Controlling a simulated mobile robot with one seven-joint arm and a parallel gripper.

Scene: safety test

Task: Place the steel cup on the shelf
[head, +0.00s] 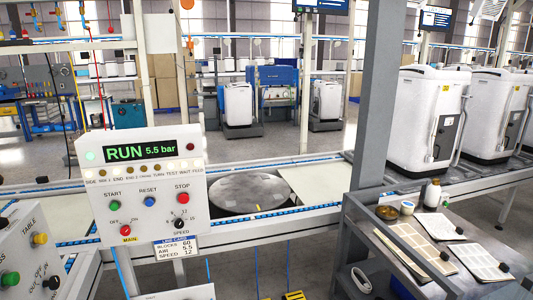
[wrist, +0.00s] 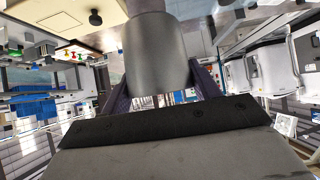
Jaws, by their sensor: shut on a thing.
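In the wrist view, my gripper (wrist: 160,84) is shut on a smooth grey steel cup (wrist: 157,50), with one dark finger on each side of it. The cup fills the upper middle of that view, and its top part is cut off by the frame edge. The head view shows neither my gripper nor the cup. A grey metal cart or shelf unit (head: 352,208) stands at the lower right of the head view. I cannot tell whether it is the shelf of the task.
The cart's top holds a white bottle (head: 432,193), a bowl (head: 387,212), a small jar (head: 407,208) and several papers. A control panel reading RUN (head: 140,190) stands at left. A conveyor with a round grey turntable (head: 250,188) runs behind. A grey post (head: 375,95) rises at right.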

